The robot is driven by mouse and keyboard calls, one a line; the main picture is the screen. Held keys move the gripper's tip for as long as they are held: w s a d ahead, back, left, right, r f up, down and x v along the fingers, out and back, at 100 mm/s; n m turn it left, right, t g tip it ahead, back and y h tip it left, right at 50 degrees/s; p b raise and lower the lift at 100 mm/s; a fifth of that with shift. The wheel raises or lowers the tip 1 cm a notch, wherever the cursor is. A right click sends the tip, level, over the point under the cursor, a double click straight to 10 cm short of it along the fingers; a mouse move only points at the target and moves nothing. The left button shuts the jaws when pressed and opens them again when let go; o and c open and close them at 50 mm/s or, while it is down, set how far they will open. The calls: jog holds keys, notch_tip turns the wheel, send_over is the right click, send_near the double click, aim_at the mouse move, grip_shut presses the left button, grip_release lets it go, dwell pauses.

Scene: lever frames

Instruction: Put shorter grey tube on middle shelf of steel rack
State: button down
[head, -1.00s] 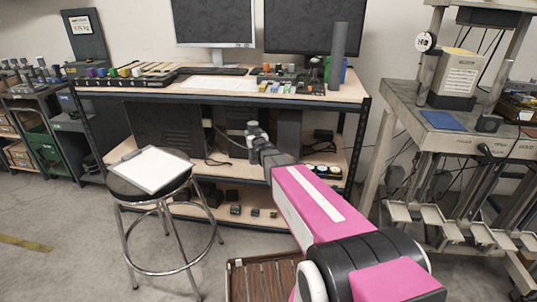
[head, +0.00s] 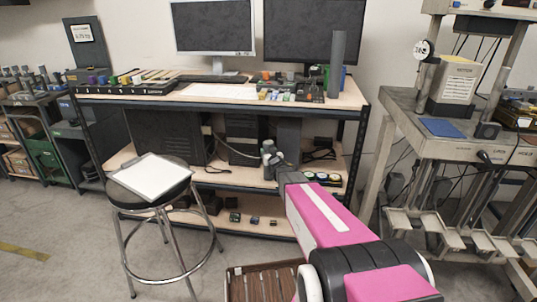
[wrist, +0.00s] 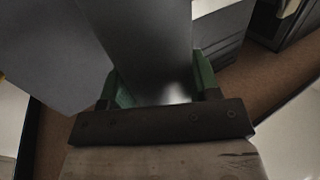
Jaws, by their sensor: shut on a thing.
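My gripper (wrist: 160,95) has green fingers, shut on a smooth grey tube (wrist: 147,45) in the wrist view. In the head view my gripper (head: 271,158) is in the space over the middle shelf (head: 225,178) of the steel rack (head: 215,98), below its top board. The held tube does not stand out clearly from my gripper in the head view. The shelf's brown board (wrist: 262,108) shows beyond the fingers in the wrist view. I cannot tell whether the tube touches it. A taller grey tube (head: 337,62) stands upright on the top board.
Dark computer cases (head: 168,137) stand on the middle shelf at left and behind my gripper. A grey case (wrist: 50,55) is close on the left in the wrist view. Small round items (head: 323,178) lie at the shelf's right. A stool (head: 150,190) stands in front at left.

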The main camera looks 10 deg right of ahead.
jog(key=shift+f, duration=0.35)
jog(key=shift+c, duration=1.7)
grip_release()
